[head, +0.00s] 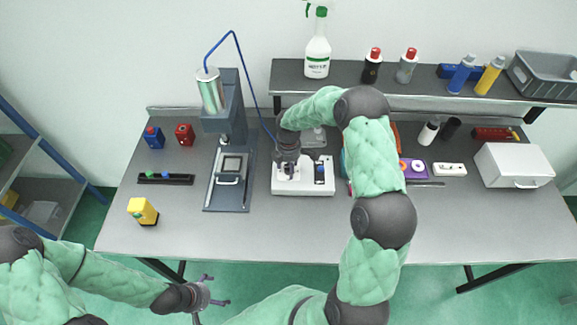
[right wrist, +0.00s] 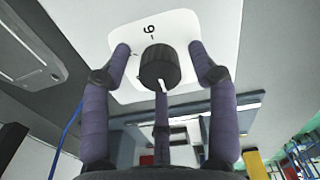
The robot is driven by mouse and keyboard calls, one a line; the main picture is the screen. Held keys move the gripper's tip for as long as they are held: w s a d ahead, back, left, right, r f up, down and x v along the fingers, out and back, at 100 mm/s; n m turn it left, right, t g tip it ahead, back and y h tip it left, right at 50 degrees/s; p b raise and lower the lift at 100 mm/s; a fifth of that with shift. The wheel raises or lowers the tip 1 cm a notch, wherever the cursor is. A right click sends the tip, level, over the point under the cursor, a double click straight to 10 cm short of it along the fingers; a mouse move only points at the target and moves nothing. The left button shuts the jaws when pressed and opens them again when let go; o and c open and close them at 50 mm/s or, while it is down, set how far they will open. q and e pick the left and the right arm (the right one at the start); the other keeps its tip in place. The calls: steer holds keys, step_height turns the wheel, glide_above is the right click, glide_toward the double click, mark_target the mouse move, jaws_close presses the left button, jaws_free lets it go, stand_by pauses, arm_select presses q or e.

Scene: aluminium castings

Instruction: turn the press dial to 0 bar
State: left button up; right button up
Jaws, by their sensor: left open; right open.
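The dial is a black round knob (right wrist: 160,66) with a white pointer line, on a white plate (right wrist: 200,28) in the right wrist view. A "6" with a tick mark shows on the plate beyond the knob; no 0 mark is visible. The pointer lies on the knob's near side, away from the 6. My right gripper (right wrist: 159,50) is open, one finger on each side of the knob, with gaps visible. In the head view my right gripper (head: 288,168) is over the white box (head: 305,188) and hides the dial. My left gripper (head: 212,292) is open and empty, in front of the table.
The grey press (head: 228,110) with a silver cylinder stands left of the white box, a blue hose running from it. A yellow block (head: 143,211) sits at the table's front left. A white case (head: 513,165) stands at the right. The table's front strip is clear.

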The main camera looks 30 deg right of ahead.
mark_target(288, 167)
step_height(288, 167, up, 12)
stand_by(0.5)
stand_by(0.4)
